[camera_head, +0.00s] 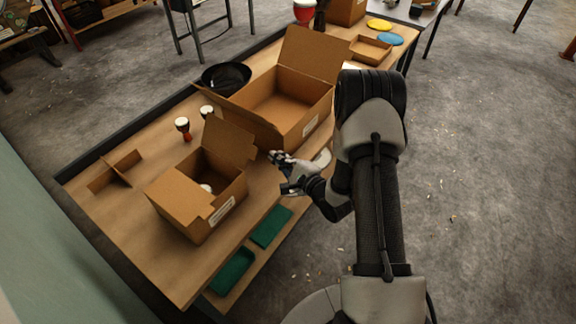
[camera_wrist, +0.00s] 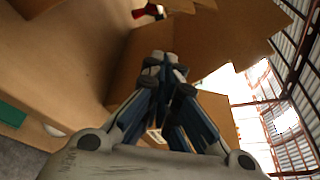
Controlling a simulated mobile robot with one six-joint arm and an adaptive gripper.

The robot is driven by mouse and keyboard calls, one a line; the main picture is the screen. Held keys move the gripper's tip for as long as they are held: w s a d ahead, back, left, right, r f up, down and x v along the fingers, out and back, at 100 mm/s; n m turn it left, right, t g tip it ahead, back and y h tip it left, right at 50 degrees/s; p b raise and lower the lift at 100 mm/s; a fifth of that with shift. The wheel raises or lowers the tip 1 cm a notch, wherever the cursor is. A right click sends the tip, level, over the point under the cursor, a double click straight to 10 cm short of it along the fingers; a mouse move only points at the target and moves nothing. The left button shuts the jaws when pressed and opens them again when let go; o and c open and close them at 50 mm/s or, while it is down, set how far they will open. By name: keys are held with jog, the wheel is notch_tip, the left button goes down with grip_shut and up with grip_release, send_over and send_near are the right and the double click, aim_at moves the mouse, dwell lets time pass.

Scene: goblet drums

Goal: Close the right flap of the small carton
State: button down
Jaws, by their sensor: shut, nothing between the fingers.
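The small carton (camera_head: 196,226) stands on the wooden table. A raised flap (camera_head: 229,141) stands up at its back right, and another flap (camera_head: 177,196) lies over its left part. A whitish round thing (camera_head: 206,188) shows in the opening between them. My gripper (camera_head: 273,156) is shut and empty, to the right of the raised flap and apart from it in the head view. In the wrist view my gripper's closed fingers (camera_wrist: 164,60) point at brown cardboard (camera_wrist: 232,42); I cannot tell which flap or carton this is.
A larger open carton (camera_head: 305,125) stands just behind my gripper, its left flap (camera_head: 240,121) spread toward the small carton. Small goblet drums (camera_head: 183,128), a black bowl (camera_head: 226,76) and a cardboard divider (camera_head: 116,171) stand nearby. Green trays (camera_head: 270,226) lie below the table's right edge.

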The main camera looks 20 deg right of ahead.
jog(key=a, duration=0.1)
jog(key=a+r, duration=0.1)
jog(key=a, duration=0.1)
jog(key=shift+w+a+r+b, duration=0.3)
jog(key=shift+w+a+b, duration=0.05)
jog(key=shift+w, duration=0.05)
jog(key=shift+r, duration=0.1)
